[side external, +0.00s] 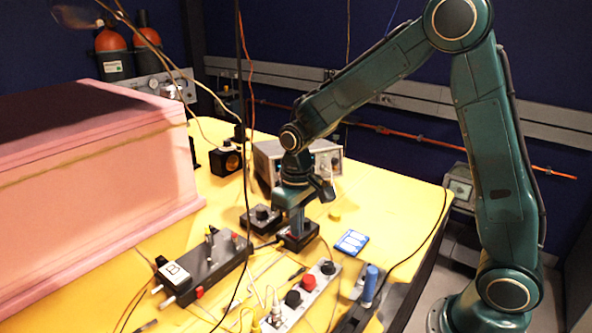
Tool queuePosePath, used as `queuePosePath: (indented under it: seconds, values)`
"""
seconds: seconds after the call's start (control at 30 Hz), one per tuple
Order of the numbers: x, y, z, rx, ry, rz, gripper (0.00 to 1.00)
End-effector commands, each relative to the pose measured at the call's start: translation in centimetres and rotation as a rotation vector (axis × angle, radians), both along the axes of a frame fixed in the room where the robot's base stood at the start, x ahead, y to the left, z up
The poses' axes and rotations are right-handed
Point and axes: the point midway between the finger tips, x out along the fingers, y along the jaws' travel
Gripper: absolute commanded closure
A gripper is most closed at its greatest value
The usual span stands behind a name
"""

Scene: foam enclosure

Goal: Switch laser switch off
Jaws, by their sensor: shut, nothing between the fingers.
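My gripper (296,226) points straight down over the yellow table, its fingers shut with nothing between them. Its tips are at the top of a small dark box (300,242) with reddish edges, and they hide most of the box's upper face. This box may be the laser switch, but no label can be read. Whether the tips touch it, and which way any lever on it is set, cannot be told. A second small black box (261,217) with a knob sits just left of the gripper.
A long black device (206,267) with knobs lies to the left, and a grey strip (302,297) with red and black knobs lies in front. A blue card (351,242) lies to the right. A large pink foam block (95,180) fills the left. Loose cables cross the table (400,215).

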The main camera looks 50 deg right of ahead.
Motion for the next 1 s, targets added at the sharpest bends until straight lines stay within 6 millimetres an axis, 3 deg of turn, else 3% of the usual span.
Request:
queuePosePath:
  seconds: [0.63,1.0]
  values:
    - [0.0,0.0,-0.6,0.000,0.000,0.000,1.00]
    - [0.0,0.0,1.0,0.000,-0.002,0.000,1.00]
